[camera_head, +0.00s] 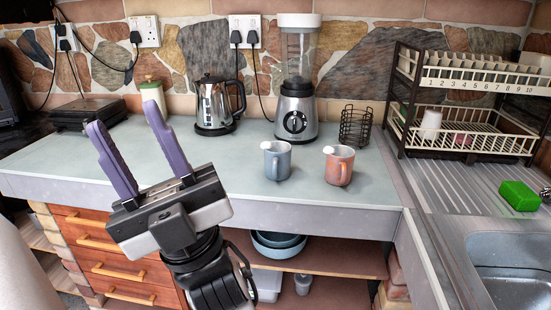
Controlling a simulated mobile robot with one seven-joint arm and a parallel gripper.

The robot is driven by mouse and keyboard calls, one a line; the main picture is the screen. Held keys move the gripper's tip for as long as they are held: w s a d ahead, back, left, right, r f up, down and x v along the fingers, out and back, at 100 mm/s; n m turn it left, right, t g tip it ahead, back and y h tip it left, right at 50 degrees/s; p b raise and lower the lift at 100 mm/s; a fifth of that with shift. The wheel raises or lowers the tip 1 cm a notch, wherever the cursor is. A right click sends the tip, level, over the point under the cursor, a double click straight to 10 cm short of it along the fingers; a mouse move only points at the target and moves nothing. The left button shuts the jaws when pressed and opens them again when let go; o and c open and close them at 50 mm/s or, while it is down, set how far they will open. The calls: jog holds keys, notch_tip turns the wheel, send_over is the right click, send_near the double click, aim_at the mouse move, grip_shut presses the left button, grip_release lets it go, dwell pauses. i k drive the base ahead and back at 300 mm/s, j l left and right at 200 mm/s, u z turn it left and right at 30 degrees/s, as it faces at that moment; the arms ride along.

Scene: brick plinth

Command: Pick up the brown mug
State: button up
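The brown mug (340,168), orange-brown with a pale rim or spout, stands upright near the front edge of the counter (235,180). A grey-blue mug (278,163) stands just to its left, with a small gap between them. My gripper (124,118) is at the left of the view, in front of the counter, with its two purple fingers pointing up and to the left. The fingers are apart with nothing between them. The gripper is well to the left of both mugs and touches neither.
Behind the mugs stand a kettle (214,105), a blender (296,115) and a wire basket (355,128). A dish rack (470,80), a green sponge (518,195) and a sink (515,285) are at the right. Counter between kettle and grey mug is clear.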

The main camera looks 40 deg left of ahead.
aim_at(277, 154)
jog(key=u, duration=1)
jog(key=z, duration=1.95)
jog(key=k+j+u, duration=0.3)
jog(key=j, duration=0.95)
jog(key=j+u, duration=0.35)
jog(key=j, duration=0.9)
